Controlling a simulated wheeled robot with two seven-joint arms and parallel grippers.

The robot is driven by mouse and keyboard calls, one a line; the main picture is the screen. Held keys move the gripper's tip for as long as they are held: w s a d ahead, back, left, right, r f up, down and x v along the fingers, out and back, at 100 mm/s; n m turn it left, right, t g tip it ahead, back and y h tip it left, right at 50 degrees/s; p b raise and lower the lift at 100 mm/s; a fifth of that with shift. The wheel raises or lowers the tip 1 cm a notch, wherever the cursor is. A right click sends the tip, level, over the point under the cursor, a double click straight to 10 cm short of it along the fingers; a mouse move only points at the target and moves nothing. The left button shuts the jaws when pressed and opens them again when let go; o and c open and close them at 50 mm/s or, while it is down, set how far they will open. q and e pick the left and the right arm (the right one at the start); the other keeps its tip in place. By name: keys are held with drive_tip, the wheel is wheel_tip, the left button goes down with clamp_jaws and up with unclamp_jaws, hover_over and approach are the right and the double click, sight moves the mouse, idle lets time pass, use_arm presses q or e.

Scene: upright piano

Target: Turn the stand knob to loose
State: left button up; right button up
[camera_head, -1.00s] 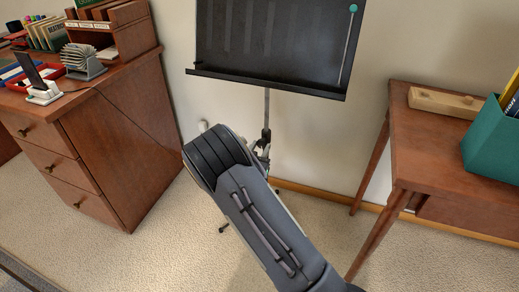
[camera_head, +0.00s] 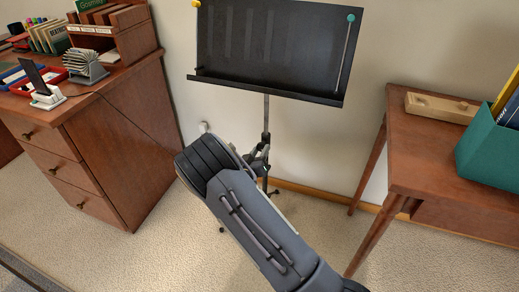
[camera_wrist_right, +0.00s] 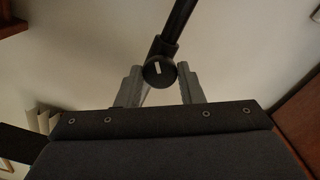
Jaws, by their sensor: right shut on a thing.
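The black music stand (camera_head: 270,50) stands upright between the desk and the side table. Its pole (camera_head: 266,112) runs down behind my right forearm. In the right wrist view the stand knob (camera_wrist_right: 159,72) is a round dark knob with a short white mark, nearly upright and slightly tilted, below the pole's collar. My right gripper (camera_wrist_right: 160,82) is shut on the knob, one finger on each side. In the head view my right gripper (camera_head: 257,163) is at the pole, partly hidden by my wrist, and the knob cannot be made out. My left gripper is not in view.
A wooden desk (camera_head: 110,150) with drawers stands at the left. A wooden side table (camera_head: 425,160) at the right holds a teal box (camera_head: 490,155) and a wooden block (camera_head: 440,106). Carpet is clear around the stand's foot, and the wall is close behind.

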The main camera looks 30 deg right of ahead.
drive_tip(key=n+p, duration=0.2)
drive_tip(key=n, duration=0.3)
drive_tip(key=shift+r+n, duration=0.1)
drive_tip(key=shift+n, duration=0.3)
drive_tip(key=n+p, duration=0.2)
drive_tip(key=n, duration=1.4)
drive_tip(key=shift+n, duration=0.6)
drive_tip(key=o, duration=1)
